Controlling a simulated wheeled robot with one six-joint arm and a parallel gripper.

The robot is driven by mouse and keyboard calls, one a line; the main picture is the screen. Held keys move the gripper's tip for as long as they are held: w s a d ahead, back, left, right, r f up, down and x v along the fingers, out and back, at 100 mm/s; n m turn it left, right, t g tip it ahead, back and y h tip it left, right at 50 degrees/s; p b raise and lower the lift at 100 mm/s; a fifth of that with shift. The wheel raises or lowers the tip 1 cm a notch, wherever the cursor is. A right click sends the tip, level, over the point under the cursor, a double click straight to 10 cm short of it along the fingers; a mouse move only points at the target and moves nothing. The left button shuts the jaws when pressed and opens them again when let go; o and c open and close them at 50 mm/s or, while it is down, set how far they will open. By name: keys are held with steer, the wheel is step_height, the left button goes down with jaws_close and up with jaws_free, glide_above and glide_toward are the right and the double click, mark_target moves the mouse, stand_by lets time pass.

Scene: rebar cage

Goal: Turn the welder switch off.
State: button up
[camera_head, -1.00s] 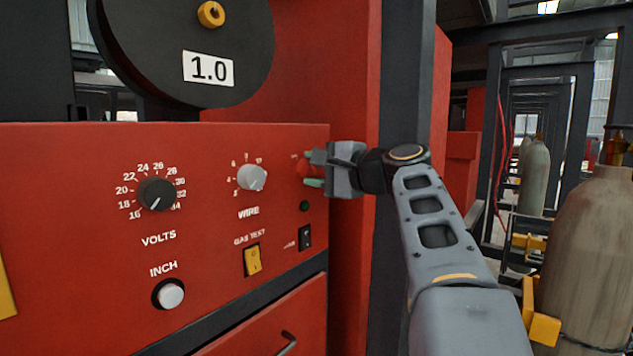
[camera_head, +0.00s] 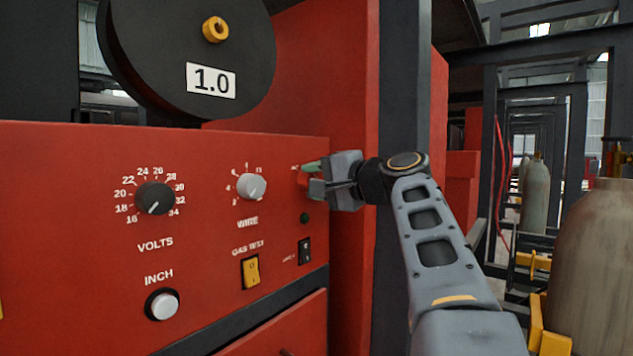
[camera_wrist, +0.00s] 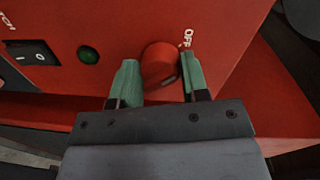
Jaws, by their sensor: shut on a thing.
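The welder switch is a red round knob (camera_wrist: 159,65) on the red front panel (camera_wrist: 125,25), with a white OFF label beside it in the wrist view. A dark mark shows on the knob's near edge. My gripper (camera_wrist: 158,73) has its two green fingertips on either side of the knob and is shut on it. In the head view my gripper (camera_head: 310,178) reaches in from the right to the panel's upper right corner. There the fingers largely hide the knob, and its label is partly covered.
Below the knob are a green lamp (camera_head: 304,218) and a black rocker switch (camera_head: 305,251). The wire dial (camera_head: 251,187), volts dial (camera_head: 155,198), yellow gas test switch (camera_head: 250,272) and white inch button (camera_head: 163,304) lie left. Gas cylinders (camera_head: 597,265) stand at right.

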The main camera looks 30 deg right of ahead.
steer(key=shift+r, duration=0.15)
steer(key=o, duration=0.9)
steer(key=f+b+v, duration=0.1)
steer(key=v, duration=1.2)
steer(key=shift+s+d+r, duration=0.15)
steer(key=shift+s+r, duration=0.2)
steer(key=shift+r, duration=0.05)
